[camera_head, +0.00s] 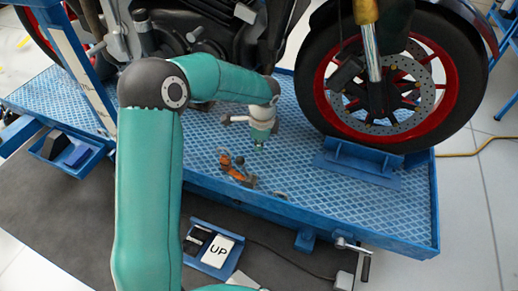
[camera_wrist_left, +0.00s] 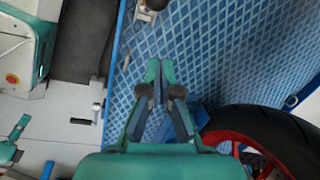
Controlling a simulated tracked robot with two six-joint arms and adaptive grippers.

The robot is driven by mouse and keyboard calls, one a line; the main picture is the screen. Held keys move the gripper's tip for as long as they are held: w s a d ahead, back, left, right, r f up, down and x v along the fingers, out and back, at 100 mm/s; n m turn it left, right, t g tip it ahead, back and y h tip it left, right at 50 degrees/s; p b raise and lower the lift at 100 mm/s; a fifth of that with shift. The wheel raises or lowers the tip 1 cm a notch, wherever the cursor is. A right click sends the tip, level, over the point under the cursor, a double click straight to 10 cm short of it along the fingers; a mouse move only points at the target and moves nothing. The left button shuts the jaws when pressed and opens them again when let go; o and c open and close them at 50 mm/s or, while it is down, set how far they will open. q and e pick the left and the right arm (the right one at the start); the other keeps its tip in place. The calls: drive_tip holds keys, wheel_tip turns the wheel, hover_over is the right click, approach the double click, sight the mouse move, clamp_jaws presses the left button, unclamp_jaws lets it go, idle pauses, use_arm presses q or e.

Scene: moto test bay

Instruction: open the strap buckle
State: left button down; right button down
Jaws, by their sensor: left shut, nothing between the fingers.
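An orange and dark strap buckle (camera_head: 232,168) lies on the blue ribbed platform (camera_head: 305,180), near its front edge. It is small, and I cannot tell the state of its lever. My left gripper (camera_head: 260,146) points down above the platform, a little right of and behind the buckle in the head view. Its fingers are together and empty, apart from the buckle. The left gripper also shows in the left wrist view (camera_wrist_left: 160,70), over the ribbed plate. I cannot make out the buckle surely in that view. My right gripper does not show.
A motorcycle's front wheel (camera_head: 327,104) with a red rim stands at the right in a blue chock (camera_head: 358,176). The motorcycle's engine is behind my arm. A pedal marked UP (camera_head: 217,251) lies on the floor in front. The ribbed plate between buckle and wheel is clear.

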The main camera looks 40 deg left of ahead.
use_arm(q)
drive_tip(key=n, duration=0.1)
drive_tip(key=n+h+b, duration=0.2)
drive_tip(key=n+b, duration=0.1)
drive_tip(key=n, duration=2.7)
hover_over(244, 170)
drive_tip(key=a, duration=0.5)
wheel_tip(244, 170, down, 9)
drive_tip(key=b, duration=0.3)
drive_tip(key=shift+s+d+b, duration=0.15)
drive_tip(key=shift+d+b, duration=0.05)
drive_tip(key=shift+b, duration=0.15)
